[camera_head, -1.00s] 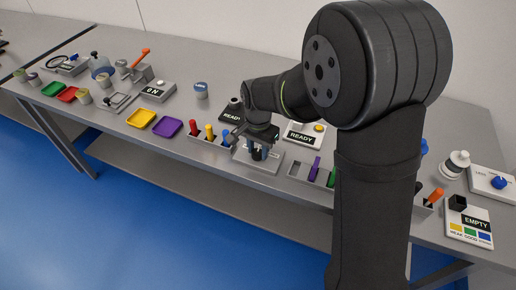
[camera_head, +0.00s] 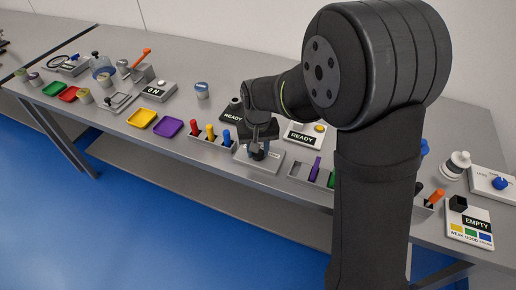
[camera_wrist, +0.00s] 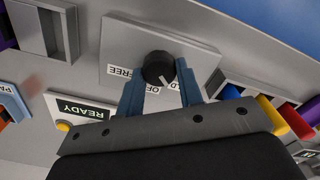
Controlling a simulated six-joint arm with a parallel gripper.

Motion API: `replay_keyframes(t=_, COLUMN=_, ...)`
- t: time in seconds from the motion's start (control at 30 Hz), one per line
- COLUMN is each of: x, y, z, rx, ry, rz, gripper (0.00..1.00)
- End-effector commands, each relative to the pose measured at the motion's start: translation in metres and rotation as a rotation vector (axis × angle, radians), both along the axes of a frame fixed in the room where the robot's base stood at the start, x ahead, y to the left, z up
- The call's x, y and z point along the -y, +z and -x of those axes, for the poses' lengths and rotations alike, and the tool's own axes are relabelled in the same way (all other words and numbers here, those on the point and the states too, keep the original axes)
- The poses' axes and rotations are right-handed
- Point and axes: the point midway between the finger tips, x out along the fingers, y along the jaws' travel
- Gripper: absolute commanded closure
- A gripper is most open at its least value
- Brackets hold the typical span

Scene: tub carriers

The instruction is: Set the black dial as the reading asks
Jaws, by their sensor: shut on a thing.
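The black dial (camera_wrist: 157,66) sits on a grey plate (camera_wrist: 112,40) on the bench. In the wrist view its white pointer line aims down and right. Upside-down labels below it read FREE, OFF and a partly hidden one ending in LD. My gripper (camera_wrist: 160,82) is over the plate, with one blue-grey finger on each side of the dial, shut on it. In the head view my gripper (camera_head: 258,147) is above the same plate, and the dial is mostly hidden by it.
Signs reading READY (camera_head: 304,136) stand beside and behind the plate. A holder with red, yellow and blue handles (camera_head: 211,133) is close on the left. A tray with a purple handle (camera_head: 314,168) is on the right. An EMPTY display (camera_head: 476,223) stands far right.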

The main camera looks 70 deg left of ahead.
Motion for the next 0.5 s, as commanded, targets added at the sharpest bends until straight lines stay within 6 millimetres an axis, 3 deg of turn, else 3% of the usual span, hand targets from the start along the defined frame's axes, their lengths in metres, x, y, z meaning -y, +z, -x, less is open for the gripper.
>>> replay_keyframes(t=0.5, x=-0.0005, y=-0.0001, z=0.0, rx=0.0, ry=0.053, rz=-0.002, gripper=0.89)
